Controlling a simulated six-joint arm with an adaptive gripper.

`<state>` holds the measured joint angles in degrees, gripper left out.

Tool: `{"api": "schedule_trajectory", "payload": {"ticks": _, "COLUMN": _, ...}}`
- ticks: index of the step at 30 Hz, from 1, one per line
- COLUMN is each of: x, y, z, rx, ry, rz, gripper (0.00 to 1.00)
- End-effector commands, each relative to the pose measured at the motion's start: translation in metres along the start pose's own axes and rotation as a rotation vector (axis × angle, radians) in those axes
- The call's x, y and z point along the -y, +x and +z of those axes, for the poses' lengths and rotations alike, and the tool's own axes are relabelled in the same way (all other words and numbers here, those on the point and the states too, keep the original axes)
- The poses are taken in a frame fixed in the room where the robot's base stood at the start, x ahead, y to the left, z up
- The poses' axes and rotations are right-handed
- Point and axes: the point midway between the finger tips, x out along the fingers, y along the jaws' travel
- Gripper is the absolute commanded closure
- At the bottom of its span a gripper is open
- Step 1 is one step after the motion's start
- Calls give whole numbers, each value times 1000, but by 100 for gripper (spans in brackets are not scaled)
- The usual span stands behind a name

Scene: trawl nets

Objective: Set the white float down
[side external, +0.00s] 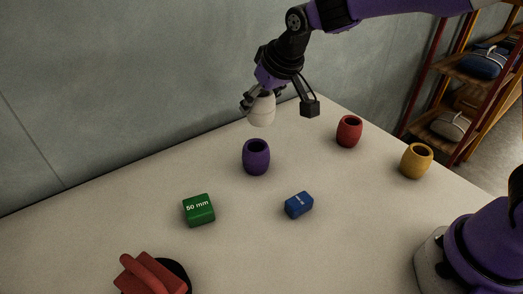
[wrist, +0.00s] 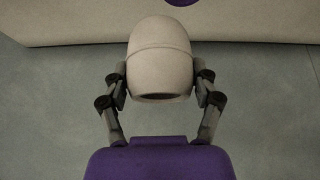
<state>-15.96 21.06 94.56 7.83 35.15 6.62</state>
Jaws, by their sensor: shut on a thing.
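The white float (side external: 261,110) is a pale barrel shape held in my gripper (side external: 262,97), up in the air near the back of the table. In the wrist view the white float (wrist: 160,58) sits between both fingers of my gripper (wrist: 160,88), with a dark opening on the end towards the palm. The fingers are shut on its sides. In the side view part of its upper end is hidden by the fingers. The float appears clear of the table top (side external: 250,240).
A purple float (side external: 256,157) stands below and nearby. A red float (side external: 349,131) and yellow float (side external: 416,161) stand to the right. A green block (side external: 198,210) marked 50 mm, a blue block (side external: 298,205) and a red-handled object (side external: 150,275) are nearer. A wall (side external: 110,90) runs behind.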

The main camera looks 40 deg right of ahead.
Motion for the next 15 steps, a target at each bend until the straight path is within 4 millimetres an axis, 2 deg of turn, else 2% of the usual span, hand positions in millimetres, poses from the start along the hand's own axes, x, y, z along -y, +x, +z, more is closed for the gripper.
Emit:
{"api": "schedule_trajectory", "payload": {"ticks": 5, "x": 58, "y": -25, "z": 29, "rx": 11, "ry": -219, "rz": -118, "gripper": 69}}
{"api": "schedule_trajectory", "payload": {"ticks": 8, "x": 99, "y": -46, "z": 61, "rx": 17, "ry": -407, "rz": -219, "gripper": 69}}
{"api": "schedule_trajectory", "payload": {"ticks": 12, "x": 150, "y": -83, "z": 120, "rx": 21, "ry": -700, "rz": -381, "gripper": 69}}
{"api": "schedule_trajectory", "payload": {"ticks": 15, "x": 175, "y": -111, "z": 169, "rx": 17, "ry": -915, "rz": -502, "gripper": 69}}
